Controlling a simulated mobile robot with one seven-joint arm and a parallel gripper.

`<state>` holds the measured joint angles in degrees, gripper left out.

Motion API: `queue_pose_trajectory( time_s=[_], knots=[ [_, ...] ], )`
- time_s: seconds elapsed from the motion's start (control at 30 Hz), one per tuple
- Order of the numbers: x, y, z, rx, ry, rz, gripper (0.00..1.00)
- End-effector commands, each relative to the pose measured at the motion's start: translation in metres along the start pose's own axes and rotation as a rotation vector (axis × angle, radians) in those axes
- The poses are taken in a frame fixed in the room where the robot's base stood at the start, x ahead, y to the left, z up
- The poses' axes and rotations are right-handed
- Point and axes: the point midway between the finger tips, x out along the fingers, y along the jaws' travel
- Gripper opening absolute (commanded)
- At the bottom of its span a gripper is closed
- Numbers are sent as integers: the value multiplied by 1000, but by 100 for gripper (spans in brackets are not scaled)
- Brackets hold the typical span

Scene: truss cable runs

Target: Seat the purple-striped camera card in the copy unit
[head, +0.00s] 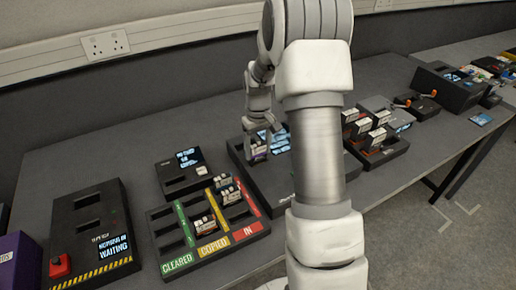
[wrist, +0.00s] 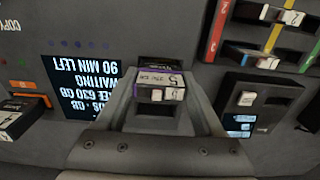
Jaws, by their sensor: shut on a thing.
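The purple-striped camera card (wrist: 160,88) is a small white-labelled block with a purple band. My gripper (wrist: 160,82) is shut on it, one finger on each side. In the head view the card (head: 257,153) shows just under my gripper (head: 260,136), at the left end of the dark copy unit (head: 276,187). In the wrist view a dark slot (wrist: 160,63) in the copy unit shows just past the card. I cannot tell whether the card's lower end is in the slot. The unit's lit screen (wrist: 85,88) reads "waiting" and "90 min left". My arm hides much of the unit.
A tray with CLEARED, COPIED and IN lanes (head: 180,263) holds several cards at front left. A small screened box (head: 172,184) stands behind it. A box with a red button (head: 90,232) is at far left. A card rack (head: 389,155) is on the right.

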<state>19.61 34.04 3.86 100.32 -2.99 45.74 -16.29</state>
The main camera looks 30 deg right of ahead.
Motion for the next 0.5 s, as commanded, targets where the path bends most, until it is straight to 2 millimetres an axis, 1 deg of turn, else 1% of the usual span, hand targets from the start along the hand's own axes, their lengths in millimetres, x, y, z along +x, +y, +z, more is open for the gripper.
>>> queue_pose_trajectory(
  time_s=[0.3, 0.5],
  knots=[
    [7, 0, 0, 0, 0, 0, 13],
    [7, 0, 0, 0, 0, 0, 13]
  ],
)
